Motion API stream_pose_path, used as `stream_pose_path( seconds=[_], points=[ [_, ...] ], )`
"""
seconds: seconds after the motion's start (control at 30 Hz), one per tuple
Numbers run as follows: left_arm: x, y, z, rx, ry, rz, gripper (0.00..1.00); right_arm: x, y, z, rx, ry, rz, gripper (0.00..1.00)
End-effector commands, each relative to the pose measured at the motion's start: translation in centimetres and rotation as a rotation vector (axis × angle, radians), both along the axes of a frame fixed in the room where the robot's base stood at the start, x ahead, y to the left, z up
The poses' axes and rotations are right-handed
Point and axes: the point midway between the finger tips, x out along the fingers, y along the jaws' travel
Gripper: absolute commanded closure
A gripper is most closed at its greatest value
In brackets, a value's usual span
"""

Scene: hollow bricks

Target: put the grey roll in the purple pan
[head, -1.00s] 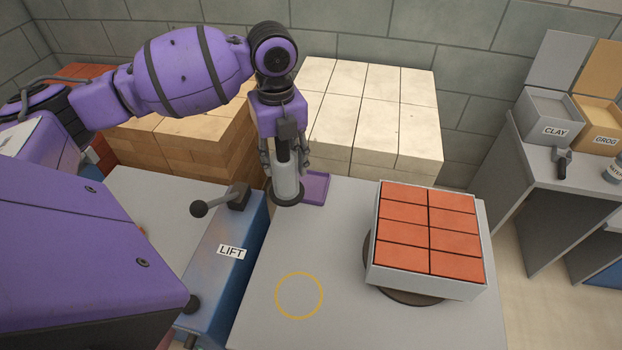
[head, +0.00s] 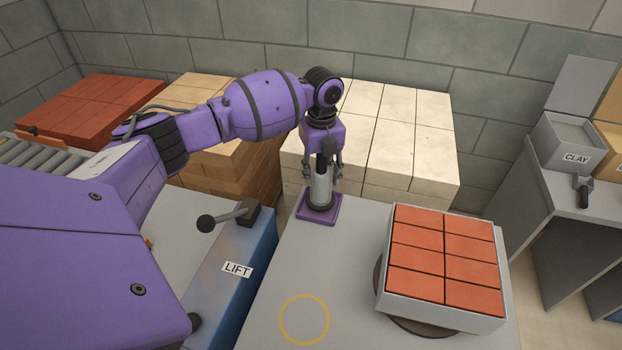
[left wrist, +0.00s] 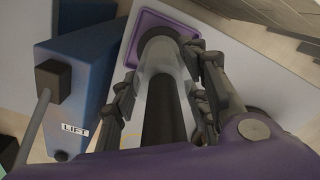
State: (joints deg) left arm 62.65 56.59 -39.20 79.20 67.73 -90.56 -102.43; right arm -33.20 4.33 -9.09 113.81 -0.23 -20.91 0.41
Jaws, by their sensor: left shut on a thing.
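The grey roll (head: 320,190) is a pale upright cylinder with dark ends. My left gripper (head: 322,176) is shut on it, with a finger on either side. The purple pan (head: 304,214) is a shallow square tray at the far left corner of the grey table. The roll's lower end appears within the pan's rim; I cannot tell whether it touches the floor of the pan. In the left wrist view the roll (left wrist: 160,58) runs between the fingers, its far end over the pan (left wrist: 150,16). My right gripper is not in view.
A grey box of red bricks (head: 440,308) stands on a dark turntable (head: 400,320) at the table's right. A yellow ring (head: 304,320) marks bare table in front. A blue LIFT unit (head: 240,262) with a lever is at the left. Pale bricks (head: 400,140) stand behind.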

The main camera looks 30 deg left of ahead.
Motion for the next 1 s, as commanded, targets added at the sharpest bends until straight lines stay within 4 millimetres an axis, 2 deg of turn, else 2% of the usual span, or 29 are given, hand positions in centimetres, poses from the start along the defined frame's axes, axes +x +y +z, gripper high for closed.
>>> stream_pose_path(
  seconds=[0.1, 0.17, 0.57, 0.6, 0.7, 1.0],
  points=[
    [-0.1, 0.0, -1.8, 0.001, 0.002, 0.000, 1.00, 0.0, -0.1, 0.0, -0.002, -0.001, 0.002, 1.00],
    [-0.1, 0.0, -2.3, 0.002, 0.001, -0.001, 1.00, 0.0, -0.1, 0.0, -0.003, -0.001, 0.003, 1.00],
    [-0.1, 0.0, -2.8, 0.001, 0.001, -0.001, 1.00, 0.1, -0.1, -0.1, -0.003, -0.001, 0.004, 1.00],
    [-0.2, 0.0, -2.8, 0.001, 0.002, -0.001, 0.53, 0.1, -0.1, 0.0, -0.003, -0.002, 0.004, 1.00],
    [-0.2, 0.0, -2.8, 0.002, 0.002, -0.001, 0.40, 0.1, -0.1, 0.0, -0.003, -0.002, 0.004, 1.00],
    [-0.2, 0.0, -2.8, 0.002, 0.002, 0.000, 0.39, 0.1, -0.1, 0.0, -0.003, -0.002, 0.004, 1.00]
  ],
)
